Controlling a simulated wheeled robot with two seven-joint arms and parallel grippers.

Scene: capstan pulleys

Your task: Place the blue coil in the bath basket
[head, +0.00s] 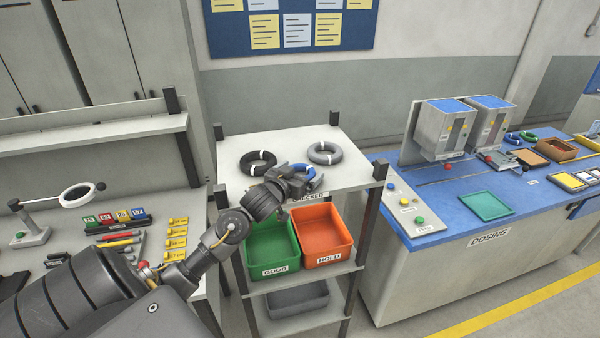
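A blue coil (305,170) lies on the top of the shelf rack, partly hidden behind my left gripper (305,184). The gripper reaches in from the left, right at the coil's near side; its fingers are too small and overlapped to show whether they are open or shut on it. Another small blue coil (513,138) lies on the blue dosing table at the right. I see no basket labelled as the bath one; a brown open box (556,149) stands on that table. My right gripper is not in view.
A black coil (258,162) and a grey coil (325,153) lie on the rack top. Below are a green GOOD bin (270,247) and an orange HOLD bin (326,238). Dark rack posts (378,172) rise at the corners. Two grey machines (447,128) stand on the dosing table.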

